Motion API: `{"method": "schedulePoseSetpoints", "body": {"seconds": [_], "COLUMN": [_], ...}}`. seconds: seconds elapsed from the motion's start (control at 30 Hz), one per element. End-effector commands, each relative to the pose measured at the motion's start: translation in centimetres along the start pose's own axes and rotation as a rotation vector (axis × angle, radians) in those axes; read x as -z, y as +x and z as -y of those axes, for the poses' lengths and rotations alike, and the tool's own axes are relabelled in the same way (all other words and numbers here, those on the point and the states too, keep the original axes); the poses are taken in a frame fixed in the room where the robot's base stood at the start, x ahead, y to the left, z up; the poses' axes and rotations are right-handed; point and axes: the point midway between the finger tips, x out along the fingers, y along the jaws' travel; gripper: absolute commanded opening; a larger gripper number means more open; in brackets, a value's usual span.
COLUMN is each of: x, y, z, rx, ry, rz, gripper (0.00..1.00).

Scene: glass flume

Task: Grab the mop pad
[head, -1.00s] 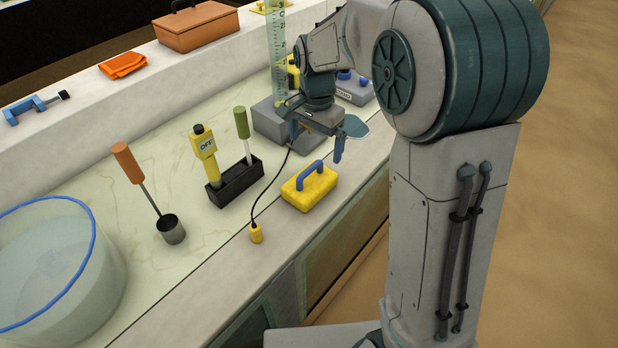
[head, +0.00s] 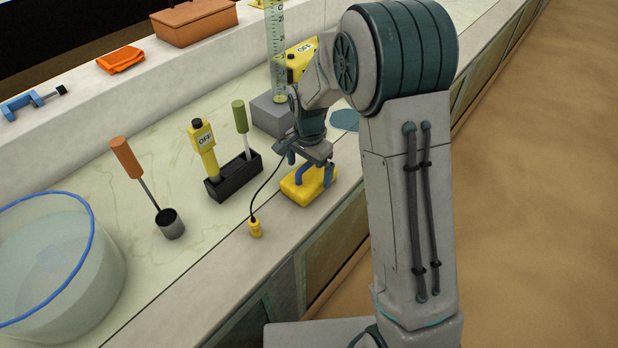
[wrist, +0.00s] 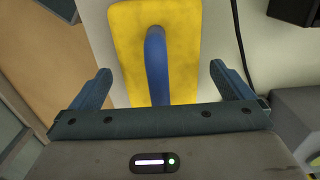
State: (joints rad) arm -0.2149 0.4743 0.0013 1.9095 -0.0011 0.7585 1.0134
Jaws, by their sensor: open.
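The mop pad (head: 300,190) is a yellow block with a blue arched handle, lying on the front ledge of the counter. My gripper (head: 305,168) is above it and hides part of its top. In the wrist view the yellow pad (wrist: 184,50) and its blue handle (wrist: 156,65) lie ahead of my gripper (wrist: 160,80). The jaws are open, one finger on each side of the handle, with clear gaps to it. I cannot tell the exact height above the handle.
A black cable with a yellow plug (head: 255,228) lies left of the pad. A black holder (head: 235,178) with a yellow meter and a green-handled tool stands behind. A grey block (head: 270,115) and blue disc (head: 345,120) lie farther back. A water tub (head: 50,265) stands at left.

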Motion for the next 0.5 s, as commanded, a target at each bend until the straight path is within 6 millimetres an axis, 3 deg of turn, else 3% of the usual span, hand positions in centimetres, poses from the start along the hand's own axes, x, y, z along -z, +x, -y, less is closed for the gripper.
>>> {"method": "schedulePoseSetpoints", "body": {"seconds": [0.2,0.43,0.47,0.5], "x": [0.0,0.0,0.0,0.0], "y": [2.6,2.8,2.8,2.8], "z": [-0.1,0.0,0.0,0.0], "rx": [-0.001,0.001,0.001,0.001], "ry": [0.000,0.000,0.000,0.000], "rz": [0.001,0.000,0.000,0.000], "gripper": [1.00,1.00,0.97,0.86]}}
